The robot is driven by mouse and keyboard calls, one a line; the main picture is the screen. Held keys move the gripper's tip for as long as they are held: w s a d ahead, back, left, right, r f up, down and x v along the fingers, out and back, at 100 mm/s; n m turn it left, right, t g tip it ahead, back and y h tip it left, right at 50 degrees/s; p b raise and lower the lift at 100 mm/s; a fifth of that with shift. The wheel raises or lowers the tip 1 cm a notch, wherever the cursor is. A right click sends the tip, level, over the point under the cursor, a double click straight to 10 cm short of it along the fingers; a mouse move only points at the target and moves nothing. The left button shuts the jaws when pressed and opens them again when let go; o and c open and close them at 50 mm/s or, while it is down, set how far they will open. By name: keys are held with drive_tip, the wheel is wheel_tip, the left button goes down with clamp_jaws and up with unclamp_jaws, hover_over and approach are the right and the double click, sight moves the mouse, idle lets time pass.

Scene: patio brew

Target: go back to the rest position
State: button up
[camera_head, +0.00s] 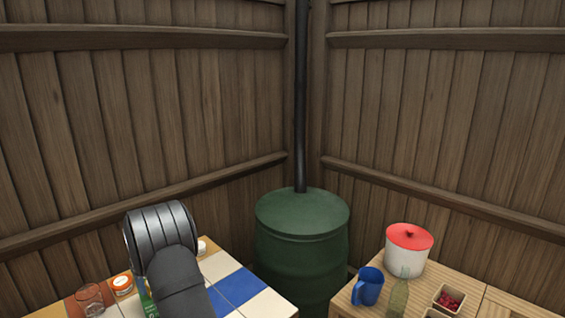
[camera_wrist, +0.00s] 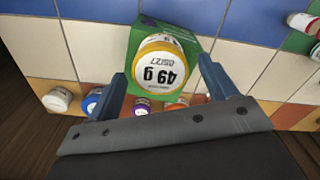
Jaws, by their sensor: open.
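My gripper (camera_wrist: 161,68) is open in the wrist view, with one finger on each side of a round yellow-rimmed top (camera_wrist: 163,68) whose white face reads "49 g" upside down. A gap shows beside each finger. This round thing sits on or in front of a green block (camera_wrist: 143,32) on the tiled table. In the head view my dark arm reaches over the left table, and my gripper is hidden behind it. A sliver of green (camera_head: 144,297) shows beside the arm there.
Several small jars, including a white one (camera_wrist: 57,100) and a blue-lidded one (camera_wrist: 92,100), stand near my gripper. A glass (camera_head: 89,299) stands at left. The right table holds a blue mug (camera_head: 367,289), bottle (camera_head: 398,295) and red-lidded pot (camera_head: 405,262). A green barrel (camera_head: 300,255) stands between.

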wheel_tip(320, 180, down, 2)
wheel_tip(320, 180, up, 12)
wheel_tip(320, 180, down, 12)
drive_tip(key=shift+r, duration=0.1)
wheel_tip(320, 180, up, 4)
drive_tip(key=shift+r, duration=0.15)
drive_tip(key=d+r, duration=0.7)
drive_tip(key=d, duration=0.5)
drive_tip(key=s+d+f+n, duration=0.2)
drive_tip(key=s+d+f, duration=0.3)
drive_tip(key=s, duration=0.2)
drive_tip(key=s+d+f+n, duration=0.1)
drive_tip(key=s+d+f, duration=0.35)
drive_tip(key=s, duration=0.35)
drive_tip(key=a+f, duration=0.4)
drive_tip(key=a, duration=0.2)
drive_tip(key=shift+s+n, duration=0.3)
drive_tip(key=shift+s, duration=0.15)
drive_tip(key=shift+o, duration=0.2)
drive_tip(key=shift+f, duration=0.1)
